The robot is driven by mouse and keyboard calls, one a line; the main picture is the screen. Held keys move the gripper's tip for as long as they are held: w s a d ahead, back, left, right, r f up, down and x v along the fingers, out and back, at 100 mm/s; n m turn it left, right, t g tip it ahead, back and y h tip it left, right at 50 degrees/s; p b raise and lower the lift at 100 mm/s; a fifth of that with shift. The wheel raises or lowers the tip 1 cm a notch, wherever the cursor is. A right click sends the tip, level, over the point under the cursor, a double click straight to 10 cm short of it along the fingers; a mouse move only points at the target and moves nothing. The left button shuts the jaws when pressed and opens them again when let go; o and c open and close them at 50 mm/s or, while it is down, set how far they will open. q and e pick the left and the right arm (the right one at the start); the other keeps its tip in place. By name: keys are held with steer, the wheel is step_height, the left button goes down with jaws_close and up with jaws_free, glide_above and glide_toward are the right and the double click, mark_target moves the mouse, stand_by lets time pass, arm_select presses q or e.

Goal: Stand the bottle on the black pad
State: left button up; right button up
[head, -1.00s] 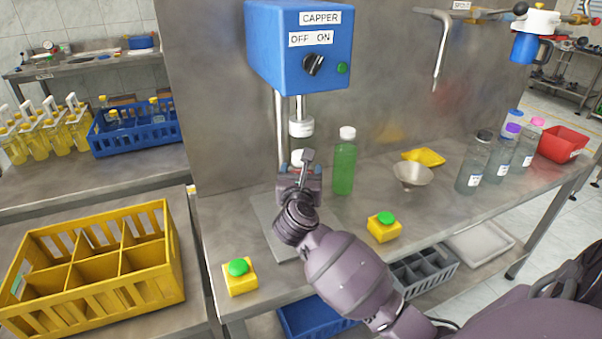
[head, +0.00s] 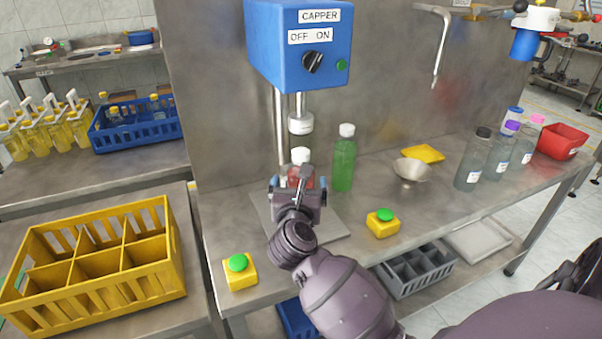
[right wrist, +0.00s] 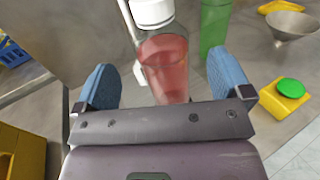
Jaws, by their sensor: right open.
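A bottle of red liquid with a white cap (head: 301,156) stands upright on the grey base plate (head: 262,212) under the capper. In the right wrist view the bottle (right wrist: 165,65) shows between and beyond the fingers. My right gripper (head: 298,184) is open, its blue fingers (right wrist: 100,85) apart on either side with gaps to the bottle. It is on the near side of the bottle and hides its lower part. I see no black pad in either view. My left gripper is not in view.
The blue capper head (head: 300,45) hangs over the bottle. A green bottle (head: 344,160) stands close on the right. Yellow boxes with green buttons (head: 382,222) (head: 240,272) sit on the bench. A yellow crate (head: 95,265) is at left, and several clear bottles stand right.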

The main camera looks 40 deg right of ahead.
steer(key=s+a+f+n+t+y, duration=0.1)
steer(key=s+a+n+t+y, duration=0.3)
steer(key=n, duration=0.6)
steer(key=s+a+f+n+t+y, duration=0.1)
steer(key=s+a+n+t, duration=0.3)
steer(key=n, duration=0.6)
steer(key=s+f+n+g+y, duration=0.3)
steer(key=s+f+n+g, duration=0.2)
steer(key=s+f+n, duration=0.3)
steer(key=s+d+f+n+g+y, duration=0.1)
steer(key=s+f+n+g+y, duration=0.2)
steer(key=s+f+n, duration=0.6)
step_height(320, 180, down, 7)
steer(key=n+g, duration=0.2)
steer(key=n, duration=0.6)
steer(key=shift+d+r+g+y, duration=0.15)
steer(key=shift+g+y, duration=0.15)
steer(key=shift+g, duration=0.1)
steer(key=shift+r, duration=0.1)
